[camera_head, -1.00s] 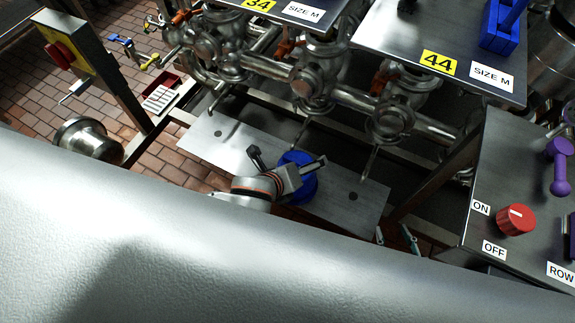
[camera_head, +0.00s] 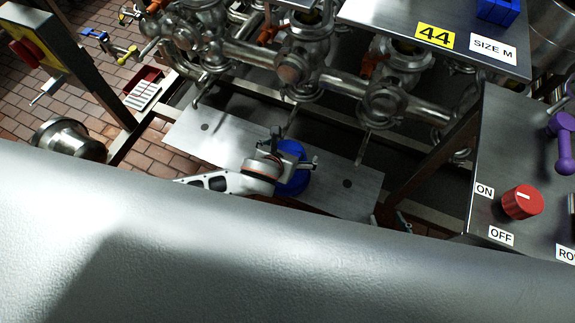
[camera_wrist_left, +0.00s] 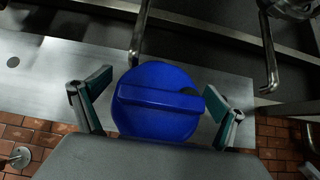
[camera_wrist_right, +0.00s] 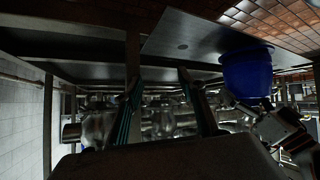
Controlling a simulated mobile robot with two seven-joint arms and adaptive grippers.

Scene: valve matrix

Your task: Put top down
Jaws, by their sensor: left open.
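A blue round top (camera_head: 292,180) with a raised bar handle is over the long grey metal plate (camera_head: 225,133), at its lower right part in the head view. I cannot tell for certain whether it touches the plate. My left gripper (camera_head: 294,150) is open, with its fingers at the top. In the left wrist view the blue top (camera_wrist_left: 155,120) lies between the spread fingers (camera_wrist_left: 158,82), with a gap visible on each side. In the right wrist view the blue top (camera_wrist_right: 247,75) shows side-on at right. My right gripper (camera_wrist_right: 160,80) is open and empty, apart from the top.
Steel valves and pipes (camera_head: 300,68) run behind the plate. A panel with a red knob (camera_head: 521,202) and a purple handle (camera_head: 563,150) stands at right. A red-and-white tray (camera_head: 143,90) lies at left. The plate's left part is bare.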

